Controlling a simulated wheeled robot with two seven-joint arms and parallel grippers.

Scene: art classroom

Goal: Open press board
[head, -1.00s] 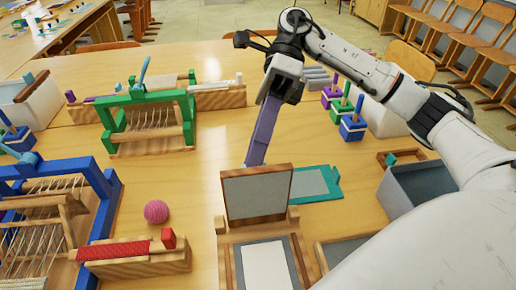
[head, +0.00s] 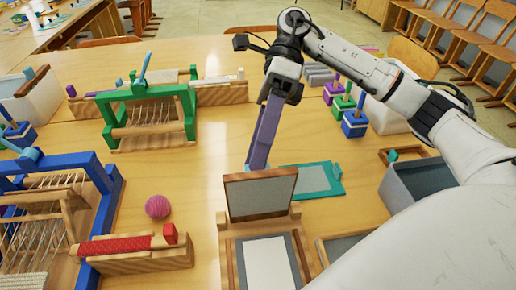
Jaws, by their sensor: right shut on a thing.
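The press board has a wooden base (head: 233,263) with a grey bed and a white sheet (head: 265,262) lying on it. Its lid (head: 261,196), a grey panel in a brown wooden frame, stands raised at the far end of the base and leans back. My right gripper (head: 278,92) is above and beyond the lid, shut on a long purple bar (head: 265,130) that points down. The bar's lower end is by the lid's top edge; I cannot tell whether they touch. My left gripper is not in view.
A teal-framed board (head: 318,179) lies behind the lid to the right. A grey bin (head: 425,190) stands further right. A pink yarn ball (head: 157,206), a red-wound wooden block (head: 130,250) and blue and green looms (head: 150,118) stand left.

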